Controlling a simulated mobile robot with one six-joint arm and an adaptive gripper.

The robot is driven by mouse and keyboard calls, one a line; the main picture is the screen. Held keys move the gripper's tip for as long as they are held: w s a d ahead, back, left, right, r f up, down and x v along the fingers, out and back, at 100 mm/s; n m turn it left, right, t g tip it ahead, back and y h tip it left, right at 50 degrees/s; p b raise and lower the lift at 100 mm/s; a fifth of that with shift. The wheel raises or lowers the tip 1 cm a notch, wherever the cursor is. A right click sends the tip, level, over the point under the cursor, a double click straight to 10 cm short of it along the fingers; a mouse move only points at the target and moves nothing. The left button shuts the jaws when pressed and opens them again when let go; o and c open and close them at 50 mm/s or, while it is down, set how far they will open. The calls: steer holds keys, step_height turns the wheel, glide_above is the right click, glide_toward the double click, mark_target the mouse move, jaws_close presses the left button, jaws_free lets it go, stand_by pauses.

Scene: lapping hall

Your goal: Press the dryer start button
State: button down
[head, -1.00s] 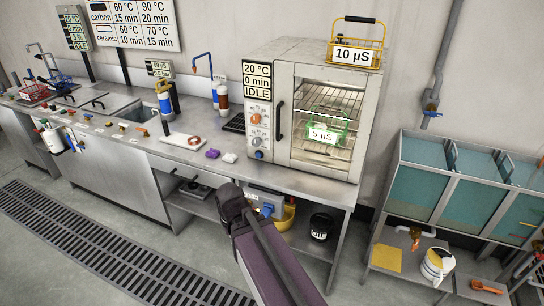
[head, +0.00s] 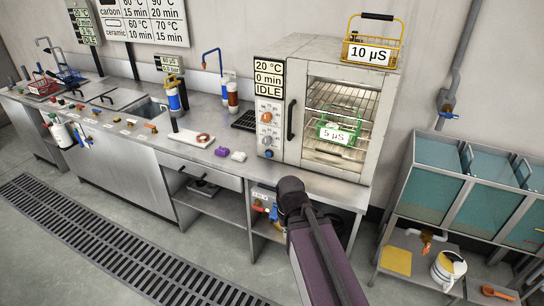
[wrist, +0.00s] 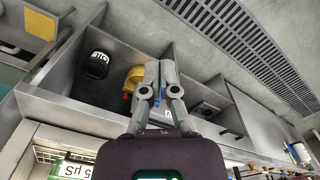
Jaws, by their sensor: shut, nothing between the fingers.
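The dryer (head: 390,120) is a grey oven cabinet with a glass door on the bench. Its display (head: 269,79) reads 20 °C, 0 min, IDLE. I cannot read which is the start button. In the head view my arm hides my gripper. In the wrist view my gripper (wrist: 159,72) is shut and empty, seen against the open shelves under the bench. The dryer's lower front shows upside down at the bottom of that view.
A yellow basket marked 10 µS (head: 371,53) stands on the dryer; a green 5 µS basket (head: 336,133) is inside. A purple lump (head: 222,151) and a white one (head: 238,156) lie on the bench left of the panel. Teal tanks (head: 424,190) stand at right.

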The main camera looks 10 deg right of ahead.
steer(key=shift+d, duration=0.15)
steer(key=w+a+f+t+y+b, duration=0.1)
steer(key=w+a+f+t+b, duration=0.1)
steer(key=w+b, duration=0.35)
steer(key=w+a+f+t+y+b, duration=0.2)
steer(key=w+f+t, duration=0.1)
steer(key=w, duration=0.6)
steer(key=w+a+f+t+y+b, duration=0.1)
steer(key=w+a+f+t+b, duration=0.2)
steer(key=w, duration=0.4)
steer(key=w+m+t+b, duration=0.1)
steer(key=w+t+b, duration=0.1)
steer(key=w+b, duration=0.2)
steer(key=w+d+m+t+b, duration=0.1)
steer(key=w+m+t+b, duration=0.1)
steer(key=w, duration=0.6)
steer(key=w+d+m+t+h+b, duration=0.1)
steer(key=w+t+b, duration=0.2)
steer(key=w+b, duration=0.2)
steer(key=shift+w+d+r+m+t+b, duration=0.2)
steer(key=shift+w+d+m+t+b, duration=0.1)
steer(key=shift+w+m+b, duration=0.15)
steer(key=shift+w+d+r+m+t+b, duration=0.25)
steer(key=shift+w+d+m+t+b, duration=0.1)
steer(key=shift+w, duration=0.15)
steer(key=shift+w+d, duration=0.1)
steer(key=shift+w, duration=0.05)
